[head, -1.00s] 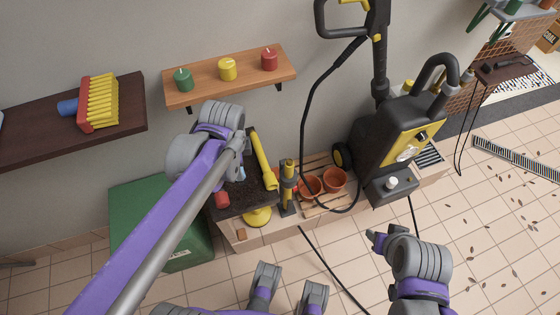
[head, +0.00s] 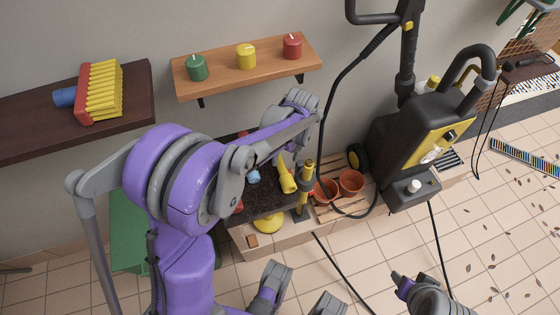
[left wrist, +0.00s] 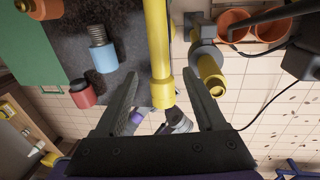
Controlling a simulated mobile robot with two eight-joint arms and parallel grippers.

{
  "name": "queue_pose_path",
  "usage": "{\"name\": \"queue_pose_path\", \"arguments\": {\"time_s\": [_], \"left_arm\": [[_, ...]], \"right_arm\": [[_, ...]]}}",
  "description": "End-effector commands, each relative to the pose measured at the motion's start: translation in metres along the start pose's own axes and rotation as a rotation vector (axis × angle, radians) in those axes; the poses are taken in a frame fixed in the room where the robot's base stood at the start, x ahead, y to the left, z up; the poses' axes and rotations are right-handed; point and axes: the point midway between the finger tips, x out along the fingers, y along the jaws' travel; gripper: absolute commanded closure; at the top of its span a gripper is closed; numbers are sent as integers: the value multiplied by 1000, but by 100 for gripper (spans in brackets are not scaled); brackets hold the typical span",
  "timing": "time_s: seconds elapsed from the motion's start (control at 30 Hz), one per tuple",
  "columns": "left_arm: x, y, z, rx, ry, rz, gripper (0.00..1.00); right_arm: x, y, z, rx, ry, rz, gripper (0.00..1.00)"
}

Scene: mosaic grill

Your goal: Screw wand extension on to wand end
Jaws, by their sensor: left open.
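A yellow tube, which looks like the wand extension (head: 287,178), lies on a dark speckled worktop, mostly hidden by my left arm in the head view. In the left wrist view the wand extension (left wrist: 158,50) runs down the middle, its collar between the fingers. My left gripper (left wrist: 160,88) is open, one finger on each side of the tube; contact cannot be told. A yellow-tipped upright piece, which looks like the wand end (head: 304,188), stands right of the worktop; it also shows in the left wrist view (left wrist: 211,74). My right gripper (head: 401,282) is low in the head view, its jaws unclear.
Blue (left wrist: 103,54) and red (left wrist: 83,94) capped parts lie left of the tube. Terracotta pots (head: 350,183) and a black pressure washer (head: 410,145) with a hanging hose stand to the right. A candle shelf (head: 250,68) is above.

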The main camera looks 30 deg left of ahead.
Motion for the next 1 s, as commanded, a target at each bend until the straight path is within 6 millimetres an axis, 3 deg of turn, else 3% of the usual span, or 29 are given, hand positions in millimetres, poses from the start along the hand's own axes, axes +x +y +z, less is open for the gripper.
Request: {"name": "queue_pose_path", "arguments": {"time_s": [0.4, 0.7, 0.77, 1.0], "left_arm": [[50, -1, 2, -1, 0, 0, 28], [56, 0, 2, -1, 0, -1, 28], [56, 0, 2, -1, 0, -1, 35], [56, 0, 2, -1, 0, -1, 78]], "right_arm": [[13, 0, 6, 0, -5, 0, 50], [14, 0, 6, 0, -5, 0, 50], [14, 0, 6, 0, -5, 0, 50], [14, 0, 6, 0, -5, 0, 50]]}}
